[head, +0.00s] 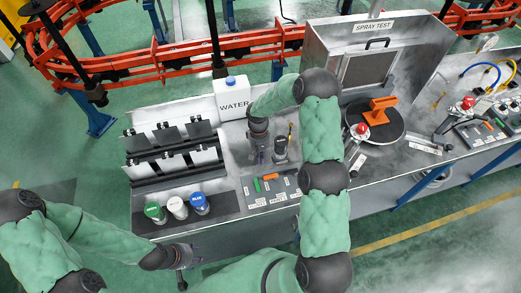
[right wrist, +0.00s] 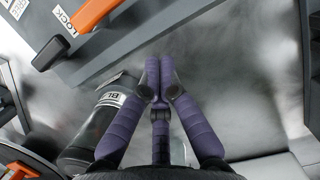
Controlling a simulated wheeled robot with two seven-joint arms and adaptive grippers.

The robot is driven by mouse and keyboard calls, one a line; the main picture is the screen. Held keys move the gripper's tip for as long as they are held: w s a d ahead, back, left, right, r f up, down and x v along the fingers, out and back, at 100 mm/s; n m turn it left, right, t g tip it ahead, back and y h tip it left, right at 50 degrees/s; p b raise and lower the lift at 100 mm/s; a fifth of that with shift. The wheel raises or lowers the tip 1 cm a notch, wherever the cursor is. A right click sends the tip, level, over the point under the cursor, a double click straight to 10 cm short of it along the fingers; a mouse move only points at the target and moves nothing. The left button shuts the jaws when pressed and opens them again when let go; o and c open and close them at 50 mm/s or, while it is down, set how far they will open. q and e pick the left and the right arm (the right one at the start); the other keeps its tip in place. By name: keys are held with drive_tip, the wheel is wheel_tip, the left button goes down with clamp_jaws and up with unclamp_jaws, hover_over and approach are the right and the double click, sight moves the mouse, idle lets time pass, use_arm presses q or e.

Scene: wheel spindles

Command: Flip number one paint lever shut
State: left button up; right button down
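A grey lever panel (head: 271,189) lies on the bench below my right gripper in the head view. It carries a green lever (head: 257,184) and an orange lever (head: 270,177), with small white labels too small to read. The right wrist view shows an orange lever (right wrist: 92,14) with a black end, beside a LOCK label; I cannot tell which number it has. My right gripper (right wrist: 158,72) has its purple fingertips together with nothing visible between them. It points down over the bench, apart from that lever. My left gripper (head: 186,262) is low in front of the bench; its fingers are unclear.
A dark cup with a label starting "BL" (right wrist: 103,115) stands close left of my right fingers. Green, white and blue paint cans (head: 199,203) stand at the bench's front left. A white WATER jug (head: 232,98) is behind. A turntable (head: 388,126) with an orange part is right.

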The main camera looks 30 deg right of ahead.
sight(271, 178)
drive_tip(key=shift+s+a+f, duration=0.1)
drive_tip(key=shift+s+a, duration=0.15)
drive_tip(key=shift+s, duration=0.75)
drive_tip(key=shift+s+a+f, duration=0.1)
drive_tip(key=shift+s+a, duration=0.1)
drive_tip(key=shift+s, duration=0.8)
